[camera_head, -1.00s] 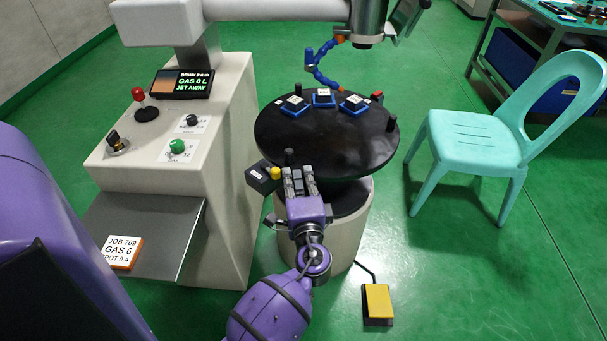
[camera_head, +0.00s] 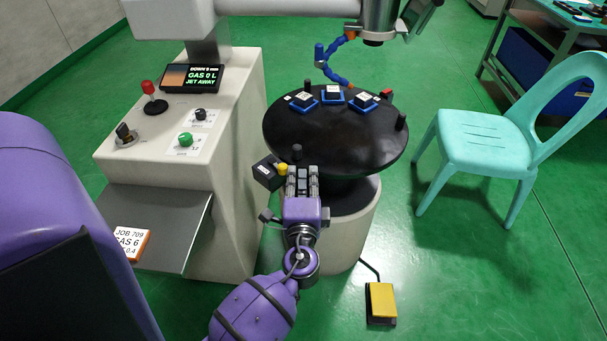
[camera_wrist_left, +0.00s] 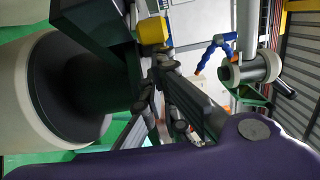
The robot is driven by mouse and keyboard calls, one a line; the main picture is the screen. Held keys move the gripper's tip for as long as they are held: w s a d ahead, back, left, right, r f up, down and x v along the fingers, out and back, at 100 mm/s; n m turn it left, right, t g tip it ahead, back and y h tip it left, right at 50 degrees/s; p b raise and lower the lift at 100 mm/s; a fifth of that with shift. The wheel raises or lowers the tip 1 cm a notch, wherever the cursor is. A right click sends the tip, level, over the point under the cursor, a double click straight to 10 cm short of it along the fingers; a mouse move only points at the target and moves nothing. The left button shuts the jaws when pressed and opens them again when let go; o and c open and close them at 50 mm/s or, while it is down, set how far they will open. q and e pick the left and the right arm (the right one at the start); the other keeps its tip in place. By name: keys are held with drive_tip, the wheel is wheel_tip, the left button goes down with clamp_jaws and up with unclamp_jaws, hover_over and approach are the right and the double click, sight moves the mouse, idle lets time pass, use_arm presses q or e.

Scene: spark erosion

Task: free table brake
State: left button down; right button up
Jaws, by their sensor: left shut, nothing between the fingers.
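The round black table (camera_head: 340,150) stands on a pale drum base. At its near left edge is a black box (camera_head: 267,174) with a yellow knob (camera_head: 282,169), which I take to be the table brake. The yellow knob also shows at the top of the left wrist view (camera_wrist_left: 152,30). My left gripper (camera_head: 302,170) is shut and empty, just right of the yellow knob, at the table's near edge. Its fingers also show in the left wrist view (camera_wrist_left: 165,85). I cannot tell whether it touches the knob or box. My right gripper is not in view.
A black peg (camera_head: 296,153) stands just beyond my left fingertips. Blue fixtures (camera_head: 332,95) sit at the table's far side. A control console (camera_head: 160,150) stands left, a turquoise chair (camera_head: 480,145) right, and a yellow pedal (camera_head: 381,302) on the floor.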

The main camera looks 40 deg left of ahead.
use_arm(q)
drive_tip(key=shift+s, duration=0.1)
drive_tip(key=m+t+h+b, duration=0.3)
drive_tip(key=m+h+b, duration=0.45)
drive_tip(key=h, duration=0.45)
approach(280, 173)
drive_tip(key=shift+w, duration=2.1)
drive_tip(key=shift+d+f+m, duration=0.2)
drive_tip(key=shift+d+m, duration=0.05)
drive_tip(key=shift+d, duration=0.15)
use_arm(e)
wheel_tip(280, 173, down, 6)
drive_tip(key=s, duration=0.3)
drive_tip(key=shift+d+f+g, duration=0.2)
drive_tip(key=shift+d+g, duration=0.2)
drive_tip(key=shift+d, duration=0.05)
use_arm(q)
drive_tip(key=shift+a, duration=0.1)
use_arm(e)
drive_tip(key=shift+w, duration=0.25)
use_arm(q)
drive_tip(key=shift+a, duration=0.1)
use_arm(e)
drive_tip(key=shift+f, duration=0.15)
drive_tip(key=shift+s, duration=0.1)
